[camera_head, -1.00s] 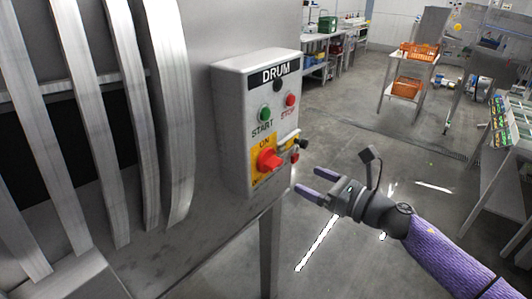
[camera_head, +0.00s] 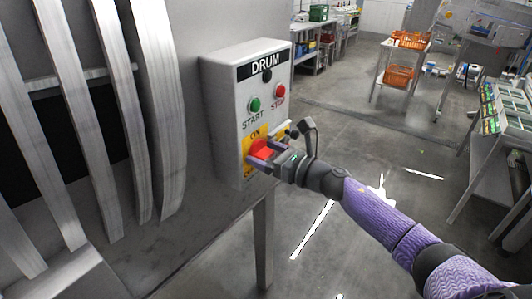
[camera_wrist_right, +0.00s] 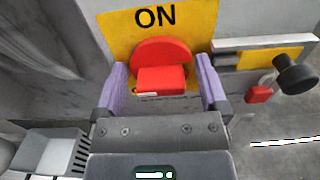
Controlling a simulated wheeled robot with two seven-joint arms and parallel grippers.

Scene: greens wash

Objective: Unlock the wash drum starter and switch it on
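The grey drum starter box (camera_head: 222,115) is mounted on the drum machine's side, with a green START button (camera_head: 255,104) and a red STOP button (camera_head: 280,90). Its red rotary knob (camera_head: 262,148) sits on a yellow plate marked ON. My right gripper (camera_head: 260,156) is at the knob. In the right wrist view the open fingers stand either side of the knob's grip bar (camera_wrist_right: 162,79), with gaps visible. A small red padlock (camera_wrist_right: 260,94) and a black plunger-like knob (camera_wrist_right: 296,74) are right of the plate, beside a metal bar (camera_wrist_right: 262,43). My left gripper is out of view.
Curved metal slats (camera_head: 150,110) of the drum machine stand at left. A support leg (camera_head: 264,240) is below the box. Open floor (camera_head: 350,120) lies to the right, with a table of orange crates (camera_head: 398,76) farther back.

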